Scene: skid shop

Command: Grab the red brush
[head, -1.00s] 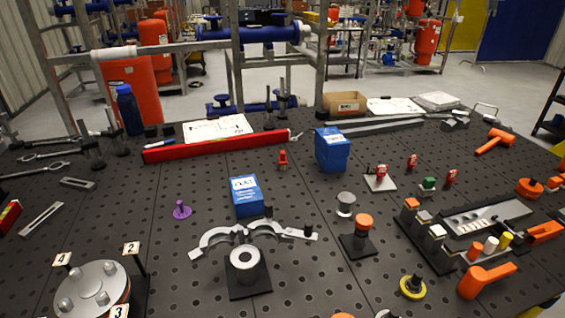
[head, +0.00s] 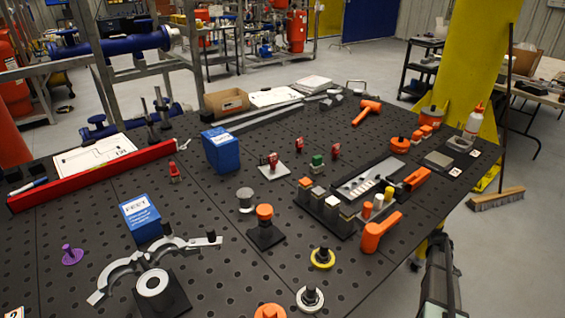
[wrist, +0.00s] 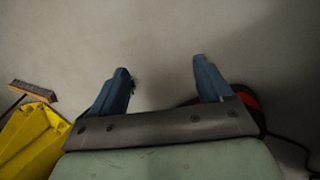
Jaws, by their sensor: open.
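I cannot make out a clearly red brush in either view. The only brush-like thing is a broom (head: 495,199) with a wide brown head on the floor at the right, its dark handle upright by a yellow column; its head also shows at the left of the wrist view (wrist: 33,91). My gripper (wrist: 162,75) is open and empty, its two blue fingers apart over bare floor. In the head view, part of my arm shows at the lower right, beside the table edge; the fingers cannot be made out there.
The black perforated table (head: 215,265) holds a long red bar (head: 95,176), blue boxes (head: 221,151), small red pieces and orange-handled parts. A yellow base (wrist: 30,140) lies left of my gripper. A red and black thing is partly hidden behind the right finger.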

